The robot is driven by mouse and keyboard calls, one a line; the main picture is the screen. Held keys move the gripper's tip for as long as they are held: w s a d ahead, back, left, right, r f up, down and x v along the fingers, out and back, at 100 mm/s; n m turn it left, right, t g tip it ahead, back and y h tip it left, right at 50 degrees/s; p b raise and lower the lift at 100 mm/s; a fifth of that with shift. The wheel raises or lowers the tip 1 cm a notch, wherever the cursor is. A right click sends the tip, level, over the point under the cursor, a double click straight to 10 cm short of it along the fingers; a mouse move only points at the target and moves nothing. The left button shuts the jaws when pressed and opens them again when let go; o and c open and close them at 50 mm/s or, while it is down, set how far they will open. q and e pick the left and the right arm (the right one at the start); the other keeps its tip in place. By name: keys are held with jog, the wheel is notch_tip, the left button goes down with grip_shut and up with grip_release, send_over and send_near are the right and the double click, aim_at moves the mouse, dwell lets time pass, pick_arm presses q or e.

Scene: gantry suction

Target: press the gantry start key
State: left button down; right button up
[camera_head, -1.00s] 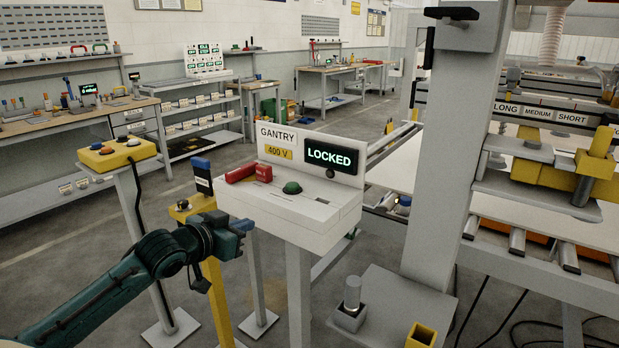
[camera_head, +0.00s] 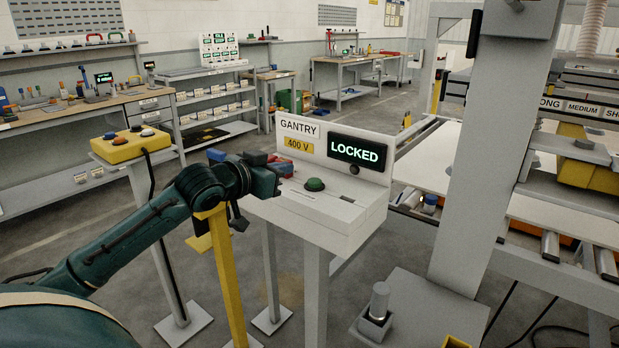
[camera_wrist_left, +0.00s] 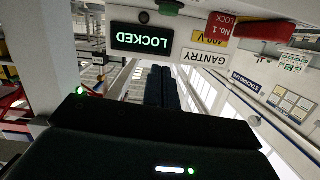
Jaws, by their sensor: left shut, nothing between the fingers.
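The gantry console (camera_head: 348,222) is a pale box on legs with an upright back panel. A green domed button (camera_head: 315,184) sits on its top, and shows at the top of the left wrist view (camera_wrist_left: 170,8). The panel's display (camera_head: 357,152) reads LOCKED in green, with a dark round knob (camera_head: 353,170) below. A red lock piece (camera_head: 281,160) lies at the left of the top; it also shows in the left wrist view (camera_wrist_left: 245,27). My left gripper (camera_head: 276,183) is shut and empty, left of the green button and apart from it, hiding the console's left corner.
A yellow box with buttons (camera_head: 130,146) stands on a post at left. A yellow post (camera_head: 225,270) stands behind my left arm. A grey gantry column (camera_head: 480,150) rises right of the console, with a roller table beyond. Open floor lies behind left.

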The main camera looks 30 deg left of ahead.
pick_arm(q)
jog(key=p, duration=0.2)
send_over(309, 192)
jog(key=shift+d+f, duration=0.1)
jog(key=shift+f, duration=0.8)
notch_tip(309, 192, down, 3)
jog(key=shift+r, duration=0.1)
jog(key=shift+a+f, duration=0.2)
jog(key=shift+f, duration=0.55)
pick_arm(e)
jog(key=shift+d+r, duration=0.1)
jog(key=shift+r, duration=0.3)
jog(key=shift+r, duration=0.1)
